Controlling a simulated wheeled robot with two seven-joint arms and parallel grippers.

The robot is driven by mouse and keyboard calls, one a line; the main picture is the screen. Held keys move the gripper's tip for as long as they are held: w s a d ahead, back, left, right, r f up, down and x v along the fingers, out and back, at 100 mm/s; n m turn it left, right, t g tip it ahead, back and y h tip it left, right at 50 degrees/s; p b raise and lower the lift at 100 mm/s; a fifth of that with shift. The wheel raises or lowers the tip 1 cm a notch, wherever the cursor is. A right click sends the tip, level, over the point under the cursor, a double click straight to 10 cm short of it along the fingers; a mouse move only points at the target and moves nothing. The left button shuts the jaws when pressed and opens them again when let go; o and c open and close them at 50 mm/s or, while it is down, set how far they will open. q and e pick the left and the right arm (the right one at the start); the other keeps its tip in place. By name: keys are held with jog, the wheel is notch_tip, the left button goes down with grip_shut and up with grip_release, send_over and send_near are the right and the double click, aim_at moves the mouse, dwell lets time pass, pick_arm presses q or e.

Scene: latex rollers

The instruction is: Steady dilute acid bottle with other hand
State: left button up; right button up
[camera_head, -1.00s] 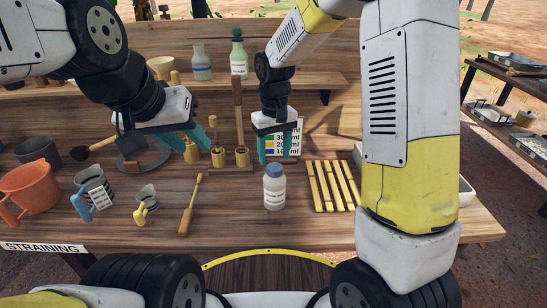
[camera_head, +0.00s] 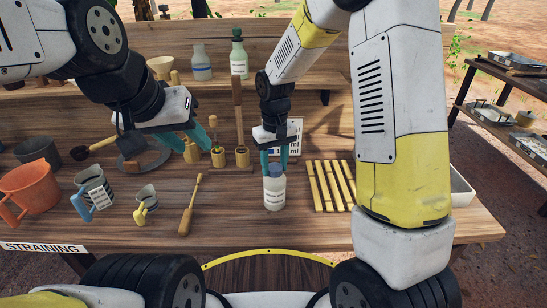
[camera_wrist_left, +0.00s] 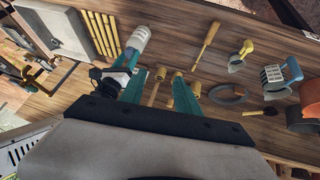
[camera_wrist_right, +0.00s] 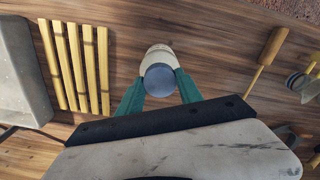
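The dilute acid bottle (camera_head: 274,192) is white with a blue-grey cap and stands upright near the front middle of the table. My right gripper (camera_head: 275,168) points down over it, with its teal fingers at the cap. In the right wrist view the fingers (camera_wrist_right: 160,92) are apart, one on each side of the cap (camera_wrist_right: 160,80); I cannot tell whether they touch it. My left gripper (camera_head: 201,138) is open and empty, above the table to the left of the bottle. The bottle also shows in the left wrist view (camera_wrist_left: 138,38).
A wooden-handled tool (camera_head: 190,206) lies left of the bottle, with a small yellow-handled cup (camera_head: 146,205) beyond it. Yellow sticks (camera_head: 331,186) lie to the right. A measure chart (camera_head: 293,140) and wooden holders (camera_head: 242,157) stand behind. The table front is clear.

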pick_arm(q)
jog(key=o, duration=0.7)
jog(key=shift+w+d+f, duration=0.1)
jog(key=shift+w+f, duration=0.1)
jog(key=shift+w, duration=0.05)
jog(key=shift+o, duration=0.5)
jog(key=w+d+f+n+g+h, duration=0.2)
jog(key=w+f+n+g, duration=0.1)
jog(key=w+f+n, duration=0.1)
jog(key=w+d+f+n+g+h, duration=0.2)
jog(key=w+f+n+g+h, duration=0.1)
jog(key=w+f, duration=0.3)
notch_tip(320, 180, down, 3)
jog(key=shift+w+d+r+n+g+h, duration=0.15)
jog(key=shift+w+d+n+g+h, duration=0.2)
jog(key=shift+n+g, duration=0.3)
jog(key=w+f+n+h, duration=0.3)
jog(key=w+f+n, duration=0.2)
jog(key=f, duration=0.3)
jog(key=n+t+h, duration=0.1)
jog(key=n+h, duration=0.3)
jog(key=n, duration=0.1)
send_near(271, 196)
jog(key=shift+y, duration=0.25)
jog(key=w+f, duration=0.3)
jog(key=shift+w, duration=0.1)
jog(key=shift+d+f, duration=0.25)
jog(key=shift+d, duration=0.1)
jog(key=shift+x, duration=4.7)
